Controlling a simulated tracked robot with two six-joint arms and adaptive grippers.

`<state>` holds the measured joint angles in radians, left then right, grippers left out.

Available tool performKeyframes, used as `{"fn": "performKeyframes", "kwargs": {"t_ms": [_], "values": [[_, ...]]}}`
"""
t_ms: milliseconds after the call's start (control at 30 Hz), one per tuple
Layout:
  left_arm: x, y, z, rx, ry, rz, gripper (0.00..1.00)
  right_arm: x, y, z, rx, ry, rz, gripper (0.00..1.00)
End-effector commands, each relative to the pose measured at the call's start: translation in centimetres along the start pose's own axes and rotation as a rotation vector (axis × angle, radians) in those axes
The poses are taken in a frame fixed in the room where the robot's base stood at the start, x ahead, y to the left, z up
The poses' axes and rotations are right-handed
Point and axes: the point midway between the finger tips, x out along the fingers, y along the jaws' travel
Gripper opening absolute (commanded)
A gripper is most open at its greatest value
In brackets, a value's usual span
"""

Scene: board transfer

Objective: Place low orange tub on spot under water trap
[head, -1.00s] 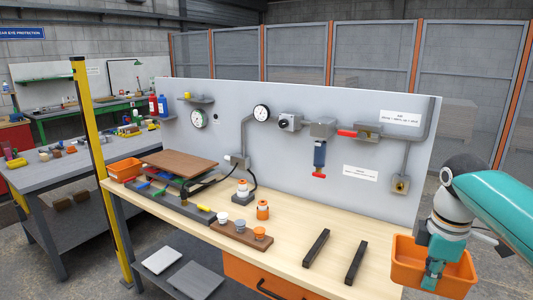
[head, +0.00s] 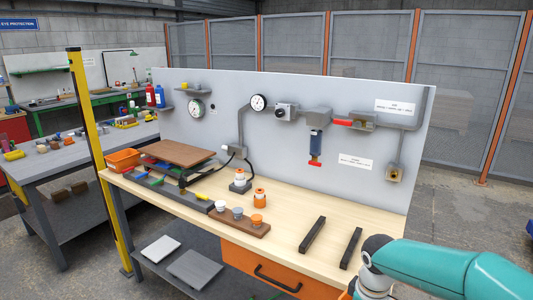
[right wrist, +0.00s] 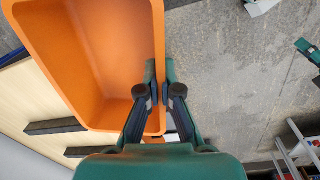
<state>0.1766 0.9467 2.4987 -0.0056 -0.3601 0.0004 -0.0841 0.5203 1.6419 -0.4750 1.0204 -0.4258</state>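The low orange tub (right wrist: 85,95) fills the upper left of the right wrist view, empty inside. My right gripper (right wrist: 162,80) is shut on its side wall. In the head view only a sliver of the tub (head: 347,295) shows at the bottom edge, beside my right arm; the gripper's fingers are out of that frame. The water trap (head: 316,148), a blue bowl with a red lower end, hangs on the grey panel. The wooden bench top (head: 290,215) below it is bare, with two black bars (head: 313,235) (head: 350,248) nearer the front. My left gripper is not in view.
Another orange tub (head: 123,160) stands at the bench's far left, by a brown board (head: 180,152). A holder with small knobs (head: 240,222) and an orange-white fitting (head: 260,198) stand left of the bars. The black bars also show in the right wrist view (right wrist: 55,127).

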Motion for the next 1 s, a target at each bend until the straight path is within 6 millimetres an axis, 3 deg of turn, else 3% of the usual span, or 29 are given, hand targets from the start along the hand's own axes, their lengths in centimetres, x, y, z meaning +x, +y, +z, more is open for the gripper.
{"fn": "performKeyframes", "kwargs": {"t_ms": [100, 200, 433, 567, 800, 1000], "values": [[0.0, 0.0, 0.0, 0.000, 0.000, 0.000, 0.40, 2.7, -1.1, -0.8, 0.204, -0.016, -0.001, 0.00], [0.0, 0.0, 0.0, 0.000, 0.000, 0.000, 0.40, 3.9, -1.4, -1.4, 0.378, -0.026, 0.000, 0.00], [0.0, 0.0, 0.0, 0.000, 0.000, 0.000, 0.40, 4.4, -0.9, -2.8, 0.680, -0.043, 0.001, 0.00], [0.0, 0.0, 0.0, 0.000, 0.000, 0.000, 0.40, 5.1, -1.2, -2.4, 0.748, -0.052, 0.002, 0.00], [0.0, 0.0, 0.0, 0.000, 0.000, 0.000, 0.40, 8.3, -3.3, -0.4, 0.760, -0.054, 0.003, 0.00], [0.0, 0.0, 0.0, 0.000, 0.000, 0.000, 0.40, 9.0, -3.8, 0.0, 0.761, -0.047, 0.001, 0.00]]}}
